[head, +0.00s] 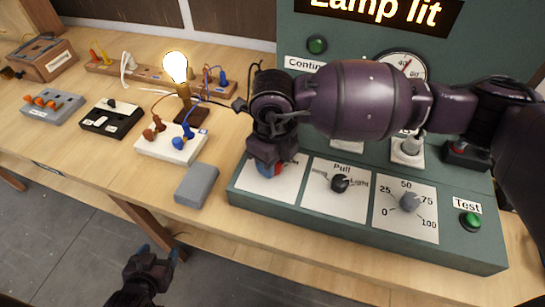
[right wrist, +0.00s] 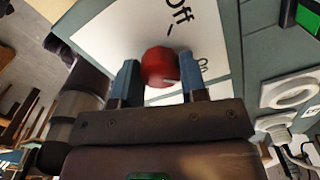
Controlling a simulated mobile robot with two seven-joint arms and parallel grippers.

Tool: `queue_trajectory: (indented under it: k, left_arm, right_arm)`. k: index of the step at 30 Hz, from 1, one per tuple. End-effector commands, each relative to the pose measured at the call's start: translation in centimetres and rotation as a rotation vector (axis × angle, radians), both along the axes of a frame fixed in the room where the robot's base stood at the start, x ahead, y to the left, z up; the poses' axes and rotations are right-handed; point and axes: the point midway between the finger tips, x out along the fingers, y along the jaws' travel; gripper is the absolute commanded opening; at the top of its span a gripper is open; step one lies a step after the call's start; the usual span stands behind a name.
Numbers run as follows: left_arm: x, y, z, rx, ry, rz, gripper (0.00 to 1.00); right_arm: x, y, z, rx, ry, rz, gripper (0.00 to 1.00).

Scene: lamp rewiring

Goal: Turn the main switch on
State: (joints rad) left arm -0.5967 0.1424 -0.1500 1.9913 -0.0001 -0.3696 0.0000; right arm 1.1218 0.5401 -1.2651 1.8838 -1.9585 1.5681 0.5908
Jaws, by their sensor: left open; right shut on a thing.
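The main switch is a red rotary knob (right wrist: 160,66) on a white plate (right wrist: 112,38) marked "Off" and "On". My right gripper (right wrist: 159,80) is shut on the knob, one blue finger on each side. Which mark the knob points to is hidden. My left gripper (head: 160,252) is open and empty, low in front of the table edge.
A lit bulb (head: 176,66) stands behind a white terminal block (head: 171,148). The panel sign (head: 382,12) reads "Lamp lit". A black pull knob (head: 341,183), a grey dial (head: 410,201) and a green Test button (head: 470,220) are right of my gripper. A grey box (head: 197,185) is close left.

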Motion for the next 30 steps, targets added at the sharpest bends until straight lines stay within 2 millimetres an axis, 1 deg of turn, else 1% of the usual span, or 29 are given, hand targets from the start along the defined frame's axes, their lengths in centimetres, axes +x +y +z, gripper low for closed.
queue_trajectory:
  k: [16,17,21,22,30]
  left_arm:
    - [-0.16,0.02,0.05,0.0,0.002,0.002,0.66]
    - [-0.21,0.03,0.03,0.0,0.003,0.002,0.66]
    - [-0.45,0.07,-0.1,0.001,0.008,0.003,0.66]
    - [-0.48,0.08,-0.12,0.0,0.008,0.003,0.66]
    - [-0.5,0.08,-0.15,0.0,0.009,0.004,0.66]
  right_arm:
    - [0.05,0.0,0.07,0.0,-0.001,-0.028,0.16]
    - [0.05,0.0,0.07,0.0,-0.001,-0.028,0.41]
    - [0.04,0.01,0.06,0.001,-0.001,-0.027,0.62]
    - [0.04,0.0,0.05,0.001,-0.001,-0.027,0.65]
    - [0.03,0.0,0.11,0.0,0.0,-0.026,0.65]
